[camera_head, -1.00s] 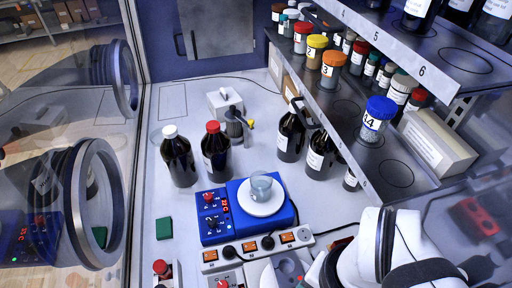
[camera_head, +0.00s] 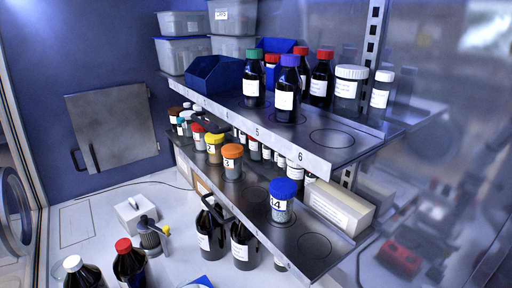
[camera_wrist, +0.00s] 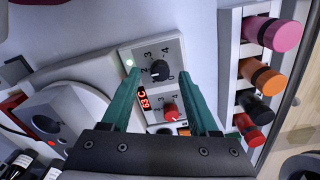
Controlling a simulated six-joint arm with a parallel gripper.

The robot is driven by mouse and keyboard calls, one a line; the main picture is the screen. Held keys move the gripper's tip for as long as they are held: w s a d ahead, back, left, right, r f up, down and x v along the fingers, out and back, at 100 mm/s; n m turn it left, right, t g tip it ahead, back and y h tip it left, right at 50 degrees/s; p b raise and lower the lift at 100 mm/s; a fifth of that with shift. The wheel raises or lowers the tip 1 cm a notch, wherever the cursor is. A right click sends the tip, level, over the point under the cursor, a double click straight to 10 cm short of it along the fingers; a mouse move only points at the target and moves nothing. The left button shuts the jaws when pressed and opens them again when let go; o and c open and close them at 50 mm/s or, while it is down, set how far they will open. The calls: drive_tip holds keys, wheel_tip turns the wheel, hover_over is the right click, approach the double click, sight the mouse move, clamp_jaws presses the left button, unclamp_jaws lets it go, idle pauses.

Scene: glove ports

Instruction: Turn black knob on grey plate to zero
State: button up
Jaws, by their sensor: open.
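The head view shows neither the grey plate nor my gripper.
In the wrist view, a red display (camera_wrist: 143,98) reads about 63 C. A rack with pink (camera_wrist: 270,33), orange, black and red-capped items stands at right. A grey block (camera_wrist: 58,112) is at left. The head view shows shelves with bottles (camera_head: 286,95).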

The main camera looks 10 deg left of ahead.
drive_tip(key=shift+f, duration=0.75)
clamp_jaws()
